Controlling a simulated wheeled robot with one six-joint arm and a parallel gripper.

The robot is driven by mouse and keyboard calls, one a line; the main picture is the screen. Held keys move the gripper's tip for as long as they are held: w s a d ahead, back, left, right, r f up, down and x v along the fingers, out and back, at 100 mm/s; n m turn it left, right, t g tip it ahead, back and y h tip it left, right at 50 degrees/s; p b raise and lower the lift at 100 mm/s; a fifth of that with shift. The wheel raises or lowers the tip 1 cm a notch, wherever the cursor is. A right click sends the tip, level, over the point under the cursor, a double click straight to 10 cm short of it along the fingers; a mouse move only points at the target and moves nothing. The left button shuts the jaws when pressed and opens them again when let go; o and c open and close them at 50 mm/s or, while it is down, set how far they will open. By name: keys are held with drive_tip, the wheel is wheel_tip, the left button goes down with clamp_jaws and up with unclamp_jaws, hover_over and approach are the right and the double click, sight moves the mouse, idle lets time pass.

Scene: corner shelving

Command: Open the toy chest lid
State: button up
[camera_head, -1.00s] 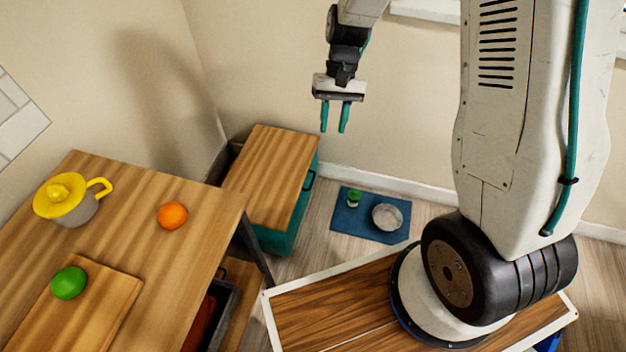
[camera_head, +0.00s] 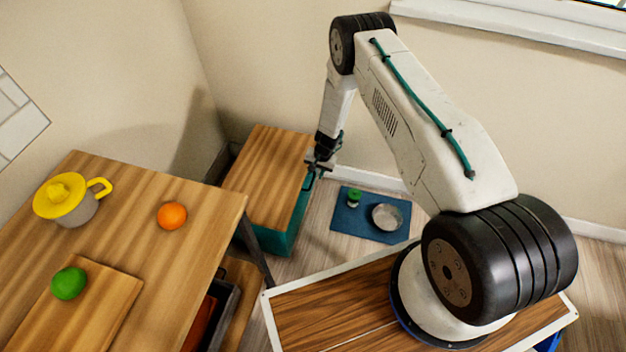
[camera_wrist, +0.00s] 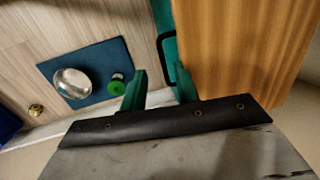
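The toy chest has a wooden lid (camera_head: 265,175) and a teal body (camera_head: 275,242), and stands in the corner beyond the table. The lid is down. My gripper (camera_head: 317,176) is at the chest's right side, by the lid's edge. In the wrist view the lid (camera_wrist: 240,45) fills the right. A dark handle (camera_wrist: 163,44) shows at the lid's edge, close to the right fingertip. The two green fingers of my gripper (camera_wrist: 158,82) are apart, with nothing visibly held. I cannot tell whether a finger touches the handle.
A blue mat (camera_head: 345,222) with a metal bowl (camera_head: 386,217) and a green-topped item (camera_head: 354,197) lies on the floor right of the chest. The near table (camera_head: 150,215) holds a yellow-lidded pot (camera_head: 75,205), an orange (camera_head: 172,216) and a green fruit (camera_head: 68,284).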

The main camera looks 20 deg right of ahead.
sight(312, 182)
drive_tip(key=f, duration=0.2)
drive_tip(key=w+f, duration=0.1)
drive_tip(key=f, duration=0.2)
drive_tip(key=w+f, duration=0.1)
drive_tip(key=f, duration=0.1)
drive_tip(key=shift+a+f, duration=0.2)
clamp_jaws()
